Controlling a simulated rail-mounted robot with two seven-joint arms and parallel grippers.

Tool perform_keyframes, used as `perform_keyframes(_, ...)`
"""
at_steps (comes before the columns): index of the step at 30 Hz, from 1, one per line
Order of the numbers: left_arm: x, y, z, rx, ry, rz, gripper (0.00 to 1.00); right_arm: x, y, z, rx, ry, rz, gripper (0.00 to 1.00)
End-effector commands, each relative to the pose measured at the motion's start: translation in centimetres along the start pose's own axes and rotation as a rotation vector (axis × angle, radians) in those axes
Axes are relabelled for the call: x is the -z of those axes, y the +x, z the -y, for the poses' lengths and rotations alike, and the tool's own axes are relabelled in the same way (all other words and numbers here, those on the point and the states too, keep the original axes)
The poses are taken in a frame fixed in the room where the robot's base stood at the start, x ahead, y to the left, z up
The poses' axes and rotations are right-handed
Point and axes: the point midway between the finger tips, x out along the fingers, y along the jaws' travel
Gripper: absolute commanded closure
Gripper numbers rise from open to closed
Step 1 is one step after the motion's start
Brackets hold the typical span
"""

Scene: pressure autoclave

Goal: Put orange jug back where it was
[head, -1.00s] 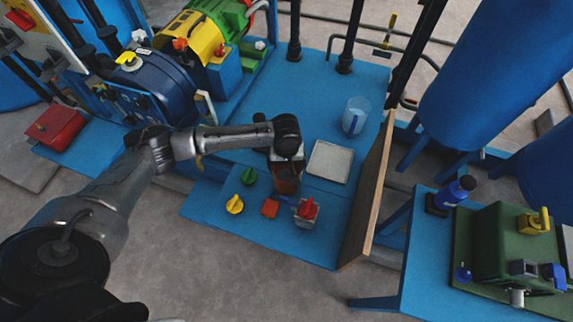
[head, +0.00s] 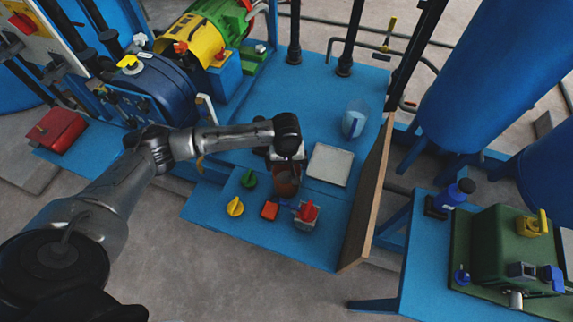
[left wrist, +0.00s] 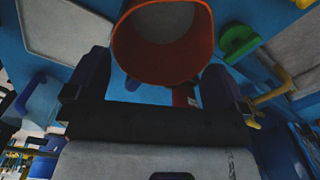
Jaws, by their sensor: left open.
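The orange jug (head: 286,187) stands on the blue bench, partly hidden under my left gripper in the head view. In the left wrist view the jug (left wrist: 163,62) shows its orange rim and grey inside. My left gripper (head: 284,163) is open; in the wrist view its two fingers (left wrist: 153,88) lie to either side of the jug's near edge. I cannot tell whether they touch it. A pale square plate (head: 330,165) lies on the bench just right of the jug. My right gripper is not in view.
A clear bluish jug (head: 354,120) stands behind the plate. Green (head: 249,178), yellow (head: 235,207) and red (head: 307,212) controls sit near the bench's front. A brown upright panel (head: 370,195) edges the right side. The bench behind the plate is mostly clear.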

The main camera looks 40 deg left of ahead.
Motion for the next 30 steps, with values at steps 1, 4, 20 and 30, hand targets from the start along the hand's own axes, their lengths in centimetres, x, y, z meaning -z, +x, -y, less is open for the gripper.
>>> perform_keyframes(1, 0.1, -1.5, 0.0, -0.002, 0.0, -0.002, 0.0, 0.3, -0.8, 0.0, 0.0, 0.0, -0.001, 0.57)
perform_keyframes(4, 0.1, -3.5, 0.0, -0.002, 0.0, -0.001, 0.0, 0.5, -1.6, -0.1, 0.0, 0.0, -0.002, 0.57)
perform_keyframes(20, 0.0, -10.0, 0.0, -0.001, 0.0, 0.0, 0.1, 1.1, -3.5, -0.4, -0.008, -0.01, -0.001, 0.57)
perform_keyframes(30, 0.0, -10.2, 0.0, -0.001, 0.0, 0.0, 0.42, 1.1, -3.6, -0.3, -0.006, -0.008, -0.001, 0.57)
